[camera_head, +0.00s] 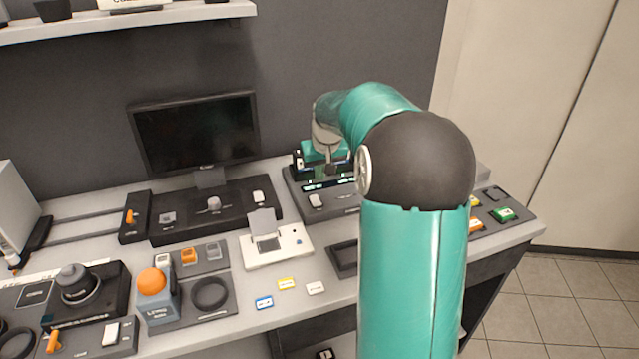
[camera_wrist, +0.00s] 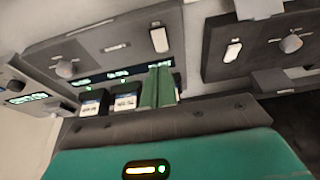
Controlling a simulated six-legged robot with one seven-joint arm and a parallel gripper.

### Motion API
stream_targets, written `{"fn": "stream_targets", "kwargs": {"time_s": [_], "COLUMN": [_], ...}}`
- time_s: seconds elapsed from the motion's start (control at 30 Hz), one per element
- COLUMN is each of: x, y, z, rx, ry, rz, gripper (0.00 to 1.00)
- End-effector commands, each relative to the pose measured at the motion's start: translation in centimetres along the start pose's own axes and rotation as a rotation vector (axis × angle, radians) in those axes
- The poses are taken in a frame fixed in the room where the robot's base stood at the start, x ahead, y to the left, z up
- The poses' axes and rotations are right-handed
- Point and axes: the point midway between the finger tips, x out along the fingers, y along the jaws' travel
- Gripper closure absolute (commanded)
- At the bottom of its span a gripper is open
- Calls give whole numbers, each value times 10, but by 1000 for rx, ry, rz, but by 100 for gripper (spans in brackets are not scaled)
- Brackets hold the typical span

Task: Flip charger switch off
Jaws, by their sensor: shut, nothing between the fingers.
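The charger (camera_head: 347,205) is a dark grey unit on the bench behind my arm, with lit green displays. Its pale rocker switch (camera_head: 316,201) is on the left of its top panel; I cannot tell its position. In the wrist view the charger (camera_wrist: 110,35) fills the upper left, with the switch (camera_wrist: 159,40) and a round knob (camera_wrist: 65,67). My gripper (camera_wrist: 159,72) is shut and empty, its green fingers ending over the display edge, apart from the switch in the picture. Labelled dark battery blocks (camera_wrist: 125,98) sit beside the fingers. The fingertips are hidden in the head view.
A black unit with a knob and pale switch (camera_head: 258,196) stands left of the charger, below a monitor (camera_head: 195,130). A white device with a raised lid (camera_head: 277,247) is in front. My arm hides part of the bench on the right.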

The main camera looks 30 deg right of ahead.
Motion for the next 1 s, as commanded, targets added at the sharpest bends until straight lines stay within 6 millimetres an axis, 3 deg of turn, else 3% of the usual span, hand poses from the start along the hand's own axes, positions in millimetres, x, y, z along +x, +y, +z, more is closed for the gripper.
{"fn": "stream_targets", "kwargs": {"time_s": [0.1,0.3,0.63,1.0], "x": [-21,-36,-37,-36], "y": [-2,-2,-1,-6], "z": [-1,0,-1,-15], "rx": [-1,-2,-1,0], "ry": [3,1,1,1], "rz": [0,0,-1,0], "gripper": [100,100,100,100]}}
